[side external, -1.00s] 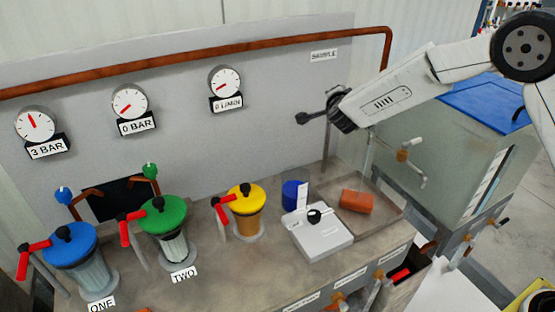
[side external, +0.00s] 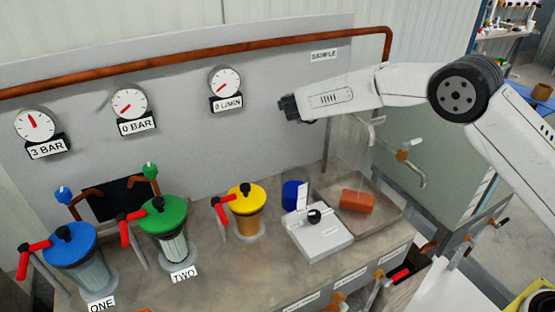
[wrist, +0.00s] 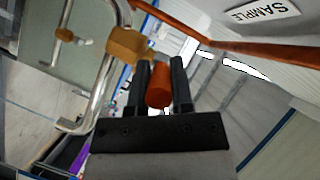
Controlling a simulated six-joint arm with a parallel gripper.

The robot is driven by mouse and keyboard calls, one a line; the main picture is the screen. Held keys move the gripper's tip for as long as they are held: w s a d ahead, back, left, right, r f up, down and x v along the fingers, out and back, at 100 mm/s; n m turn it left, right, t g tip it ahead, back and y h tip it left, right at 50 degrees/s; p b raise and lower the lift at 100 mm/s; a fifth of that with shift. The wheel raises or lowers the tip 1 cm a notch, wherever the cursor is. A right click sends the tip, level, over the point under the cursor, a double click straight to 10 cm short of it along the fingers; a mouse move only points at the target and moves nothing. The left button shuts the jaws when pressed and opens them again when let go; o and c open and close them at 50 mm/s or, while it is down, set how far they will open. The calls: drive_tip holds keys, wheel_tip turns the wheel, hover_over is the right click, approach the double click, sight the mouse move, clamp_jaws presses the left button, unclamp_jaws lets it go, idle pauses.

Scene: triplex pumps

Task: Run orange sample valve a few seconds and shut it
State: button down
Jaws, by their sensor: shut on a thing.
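In the wrist view, the two black fingers of my gripper (wrist: 160,92) are shut on an orange cylindrical handle (wrist: 158,88). An ochre valve block (wrist: 128,45) sits just beyond the left finger, beside a bent metal pipe (wrist: 100,75). In the side external view, my gripper (side external: 288,108) is in front of the grey panel, below the SAMPLE label (side external: 323,55). My arm hides the handle there. A metal spout (side external: 374,122) shows under the arm, above the sink basin. I cannot tell whether water runs from it.
Yellow (side external: 246,197), green (side external: 163,217) and blue (side external: 70,245) pumps line the bench. A copper pipe (side external: 190,62) crosses the panel top.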

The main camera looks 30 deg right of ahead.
drive_tip(key=shift+w+f+m+g+h, duration=0.1)
drive_tip(key=shift+w+m+g+h, duration=0.1)
drive_tip(key=shift+m+g, duration=0.2)
drive_tip(key=shift+w+m+g+h, duration=0.1)
drive_tip(key=shift+m+g+h, duration=0.15)
drive_tip(key=shift+g, duration=0.25)
drive_tip(key=shift+w+m+g, duration=0.1)
drive_tip(key=shift+m+g, duration=0.35)
drive_tip(key=shift+g, duration=0.05)
drive_tip(key=c, duration=0.5)
unclamp_jaws()
drive_tip(key=v, duration=0.7)
drive_tip(key=shift+a, duration=0.35)
